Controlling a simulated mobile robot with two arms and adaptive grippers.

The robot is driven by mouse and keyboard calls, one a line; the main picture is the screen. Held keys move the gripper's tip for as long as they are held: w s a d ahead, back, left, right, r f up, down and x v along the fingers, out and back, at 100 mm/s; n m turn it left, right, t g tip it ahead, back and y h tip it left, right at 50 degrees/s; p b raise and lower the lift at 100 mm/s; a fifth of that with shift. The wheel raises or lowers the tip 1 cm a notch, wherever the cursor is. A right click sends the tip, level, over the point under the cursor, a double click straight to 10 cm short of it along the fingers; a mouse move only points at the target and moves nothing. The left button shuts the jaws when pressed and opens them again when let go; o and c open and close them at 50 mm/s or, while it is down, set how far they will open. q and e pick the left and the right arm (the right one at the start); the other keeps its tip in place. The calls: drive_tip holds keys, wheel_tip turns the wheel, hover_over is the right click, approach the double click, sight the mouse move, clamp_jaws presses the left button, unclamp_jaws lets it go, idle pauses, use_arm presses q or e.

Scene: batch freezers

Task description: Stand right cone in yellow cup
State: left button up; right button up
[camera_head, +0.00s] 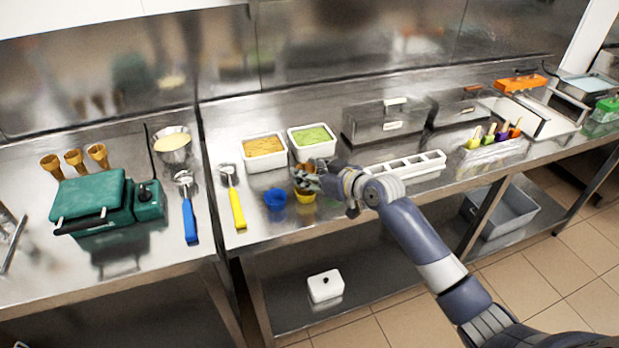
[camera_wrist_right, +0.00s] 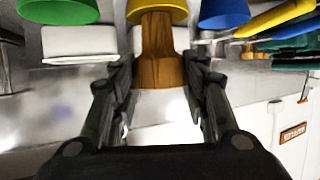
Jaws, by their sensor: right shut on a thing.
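The yellow cup (camera_head: 305,196) stands near the counter's front edge, just right of the blue cup (camera_head: 275,199). My right gripper (camera_head: 307,178) is directly above the yellow cup, with its fingers shut on a brown cone (camera_head: 310,167). In the right wrist view the cone (camera_wrist_right: 157,50) sits between the two fingers (camera_wrist_right: 158,68). Its narrow end meets the yellow cup (camera_wrist_right: 157,12) at the picture's top; whether it rests on the cup's bottom is hidden. Three similar cones (camera_head: 75,160) stand on the left counter. My left gripper is out of view.
A green cup (camera_wrist_right: 58,11) and the blue cup (camera_wrist_right: 224,11) flank the yellow one in the wrist view. Behind are tubs of yellow (camera_head: 263,147) and green (camera_head: 312,136) filling. A white slotted holder (camera_head: 405,167) lies right; a yellow-handled scoop (camera_head: 236,207) lies left.

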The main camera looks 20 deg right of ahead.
wheel_tip(320, 180, down, 2)
drive_tip(key=shift+s+f, duration=0.1)
drive_tip(key=shift+f, duration=0.1)
drive_tip(key=shift+f, duration=0.15)
drive_tip(key=shift+f, duration=0.25)
drive_tip(key=o, duration=0.7)
drive_tip(key=shift+r, duration=0.1)
